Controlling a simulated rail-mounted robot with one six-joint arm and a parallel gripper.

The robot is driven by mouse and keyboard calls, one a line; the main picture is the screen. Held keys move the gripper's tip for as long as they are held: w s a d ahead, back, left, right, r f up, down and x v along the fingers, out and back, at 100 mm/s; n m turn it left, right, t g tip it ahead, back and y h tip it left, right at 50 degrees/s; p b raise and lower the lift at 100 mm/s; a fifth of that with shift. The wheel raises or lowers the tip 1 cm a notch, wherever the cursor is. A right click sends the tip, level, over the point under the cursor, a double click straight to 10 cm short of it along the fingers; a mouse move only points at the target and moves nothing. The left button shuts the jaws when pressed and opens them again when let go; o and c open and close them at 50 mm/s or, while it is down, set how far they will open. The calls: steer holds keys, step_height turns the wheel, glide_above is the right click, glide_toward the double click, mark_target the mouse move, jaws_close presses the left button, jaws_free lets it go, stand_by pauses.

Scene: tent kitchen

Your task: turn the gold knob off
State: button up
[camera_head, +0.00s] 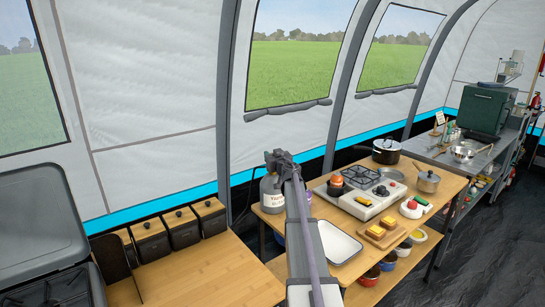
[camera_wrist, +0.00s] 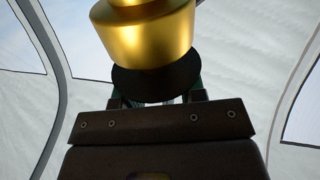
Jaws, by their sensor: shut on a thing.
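The gold knob (camera_wrist: 150,38) fills the top middle of the wrist view, with a dark round disc (camera_wrist: 156,84) below it. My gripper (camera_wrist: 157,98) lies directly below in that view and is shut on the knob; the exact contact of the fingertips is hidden. In the head view my gripper (camera_head: 281,160) is at the top of a grey gas bottle (camera_head: 271,194) at the left end of the wooden table. The knob cannot be made out there, being hidden by my gripper and arm. Which way the knob is turned cannot be told.
A white tray (camera_head: 337,243) lies in front. The tent wall is close behind the bottle.

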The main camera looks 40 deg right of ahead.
steer(key=m+g+h, duration=0.1)
steer(key=m+h, duration=0.1)
steer(key=h, duration=0.1)
steer(key=m+g+h, duration=0.2)
steer(key=h, duration=0.1)
steer(key=m+g+h, duration=0.5)
steer(key=shift+w, duration=0.15)
steer(key=m+g+h, duration=0.1)
steer(key=m+g, duration=0.1)
steer(key=g, duration=0.2)
steer(key=m+g+h, duration=0.1)
steer(key=m+g, duration=0.2)
steer(key=g, duration=0.1)
steer(key=shift+d, duration=0.1)
steer(key=shift+m+g, duration=1.7)
steer(key=shift+g, duration=0.9)
steer(key=o, duration=0.9)
steer(key=v, duration=1)
steer(key=shift+a, duration=0.35)
steer(key=shift+d, duration=0.1)
